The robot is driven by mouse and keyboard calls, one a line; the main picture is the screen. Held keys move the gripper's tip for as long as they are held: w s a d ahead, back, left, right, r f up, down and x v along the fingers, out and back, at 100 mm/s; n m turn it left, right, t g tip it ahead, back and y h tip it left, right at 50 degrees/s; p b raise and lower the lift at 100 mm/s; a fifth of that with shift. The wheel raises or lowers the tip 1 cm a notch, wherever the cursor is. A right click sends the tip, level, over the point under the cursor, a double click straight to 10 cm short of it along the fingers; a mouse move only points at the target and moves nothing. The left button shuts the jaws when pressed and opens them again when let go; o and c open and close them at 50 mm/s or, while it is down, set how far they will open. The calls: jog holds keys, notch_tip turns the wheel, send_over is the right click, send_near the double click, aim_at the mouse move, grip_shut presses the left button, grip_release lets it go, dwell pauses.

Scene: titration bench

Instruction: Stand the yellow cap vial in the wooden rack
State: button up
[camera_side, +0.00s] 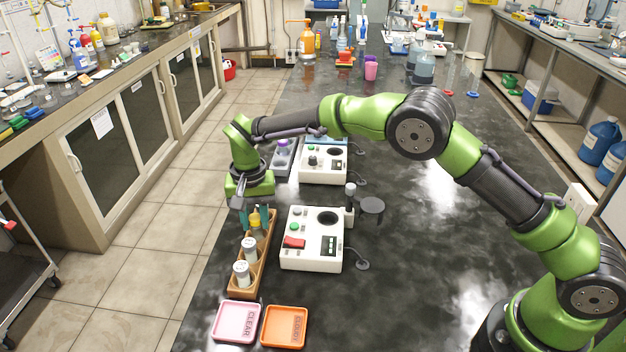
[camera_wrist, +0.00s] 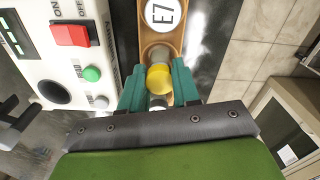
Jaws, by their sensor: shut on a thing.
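The yellow cap vial (camera_side: 255,221) is between the fingers of my gripper (camera_side: 254,214), upright or nearly so, at the far end of the wooden rack (camera_side: 237,290). In the wrist view its yellow cap (camera_wrist: 159,79) sits between the two teal fingertips (camera_wrist: 158,88), which are shut on it. The rack (camera_wrist: 177,45) shows beneath and ahead of it. I cannot tell whether the vial's bottom is inside a slot or just above it. Two white-topped vials (camera_side: 249,249) (camera_side: 241,272) stand in the nearer slots; one top reads E7 (camera_wrist: 160,14).
A white instrument (camera_side: 312,240) with red and green buttons stands close right of the rack. Another (camera_side: 323,164) is farther back, beside a grey holder with a purple-topped item (camera_side: 283,148). Pink (camera_side: 236,322) and orange (camera_side: 284,327) trays lie in front. The bench's left edge is close to the rack.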

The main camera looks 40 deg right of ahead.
jog(key=shift+f, duration=0.65)
jog(key=o, duration=0.9)
jog(key=shift+o, duration=0.6)
jog(key=o, duration=0.3)
jog(key=shift+r, duration=0.1)
jog(key=shift+r, duration=2.95)
